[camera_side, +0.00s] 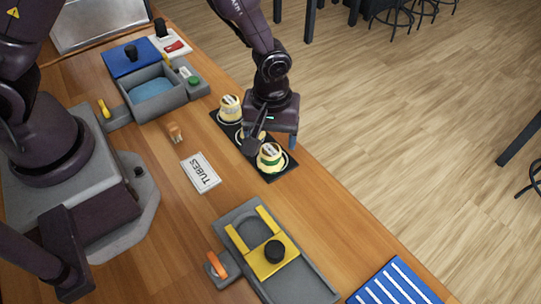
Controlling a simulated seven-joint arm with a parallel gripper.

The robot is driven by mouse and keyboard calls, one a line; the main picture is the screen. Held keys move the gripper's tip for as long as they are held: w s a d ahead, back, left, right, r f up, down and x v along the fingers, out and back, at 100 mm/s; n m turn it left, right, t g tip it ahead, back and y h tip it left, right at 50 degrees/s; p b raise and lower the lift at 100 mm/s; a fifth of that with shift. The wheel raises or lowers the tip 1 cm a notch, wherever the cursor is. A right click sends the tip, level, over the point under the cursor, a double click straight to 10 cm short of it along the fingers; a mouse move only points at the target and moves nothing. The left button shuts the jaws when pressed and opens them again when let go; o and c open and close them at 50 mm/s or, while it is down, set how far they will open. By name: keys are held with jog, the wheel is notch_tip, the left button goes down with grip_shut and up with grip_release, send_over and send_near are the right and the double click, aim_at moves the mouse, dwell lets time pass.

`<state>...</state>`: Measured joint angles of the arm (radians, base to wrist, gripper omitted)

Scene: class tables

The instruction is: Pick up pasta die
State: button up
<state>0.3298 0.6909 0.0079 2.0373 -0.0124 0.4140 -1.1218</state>
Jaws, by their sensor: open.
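A black tray (284,172) on the wooden table holds three round yellowish pieces in a row, likely the pasta dies. The far piece (230,107) stands at the tray's upper left end. The middle piece (241,133) is partly hidden behind my gripper. The near piece (270,156) has a green band and sits at the lower right end. My gripper (272,146) is open above the tray, over the middle and near pieces. I cannot tell whether its fingers touch either one. A white card reading "TUBES" (201,173) lies left of the tray.
A grey machine (152,90) with a blue basin stands at the upper left, near a blue board (129,57). A grey and yellow fixture (270,257) with a black knob is at the front. A blue striped mat (396,285) lies at lower right. The table edge is just right of the tray.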

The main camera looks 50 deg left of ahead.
aim_at(270, 150)
notch_tip(270, 150, down, 5)
jog(key=shift+s+f, duration=0.1)
jog(key=shift+s, duration=0.05)
jog(key=c, duration=1.1)
